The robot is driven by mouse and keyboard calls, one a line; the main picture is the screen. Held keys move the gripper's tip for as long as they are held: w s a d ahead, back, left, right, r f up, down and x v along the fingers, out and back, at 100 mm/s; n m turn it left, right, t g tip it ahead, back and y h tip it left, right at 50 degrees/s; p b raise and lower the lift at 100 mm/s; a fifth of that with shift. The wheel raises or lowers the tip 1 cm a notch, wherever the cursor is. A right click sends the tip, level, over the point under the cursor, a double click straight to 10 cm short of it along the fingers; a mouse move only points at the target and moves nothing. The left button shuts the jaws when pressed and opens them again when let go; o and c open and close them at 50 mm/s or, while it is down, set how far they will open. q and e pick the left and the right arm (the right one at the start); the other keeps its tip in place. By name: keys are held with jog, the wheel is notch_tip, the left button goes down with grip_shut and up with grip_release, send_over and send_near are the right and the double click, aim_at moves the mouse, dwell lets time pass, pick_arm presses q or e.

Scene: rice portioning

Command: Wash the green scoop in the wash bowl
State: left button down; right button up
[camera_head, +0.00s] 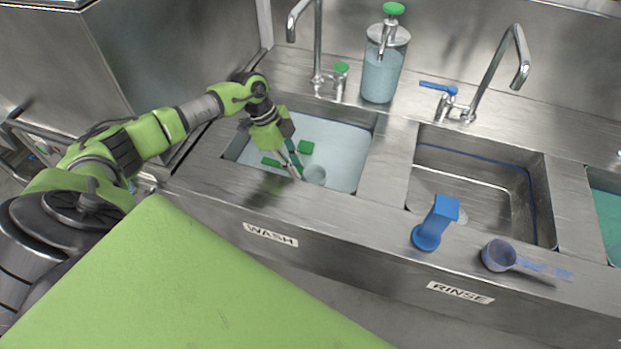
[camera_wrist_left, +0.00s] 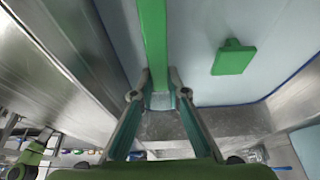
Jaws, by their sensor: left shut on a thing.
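The wash bowl (camera_head: 345,178) is the left sink, filled with pale bluish water. My left gripper (camera_head: 296,173) reaches down into it near its front edge. In the left wrist view its fingers (camera_wrist_left: 160,88) are closed on the long green handle of the green scoop (camera_wrist_left: 153,40). The fingers partly hide the handle there. A separate green block-shaped tool (camera_head: 305,147) lies in the bowl; it also shows in the left wrist view (camera_wrist_left: 233,58). My right gripper is out of view.
A soap dispenser (camera_head: 381,78) and a tap (camera_head: 317,45) stand behind the wash bowl. The rinse sink (camera_head: 480,190) is to the right, with its own tap (camera_head: 510,60). A blue tool (camera_head: 436,222) and a blue scoop (camera_head: 499,255) rest on its front ledge.

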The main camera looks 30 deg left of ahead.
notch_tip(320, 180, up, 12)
jog(key=p, duration=1)
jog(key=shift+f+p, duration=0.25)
jog(key=shift+p, duration=0.15)
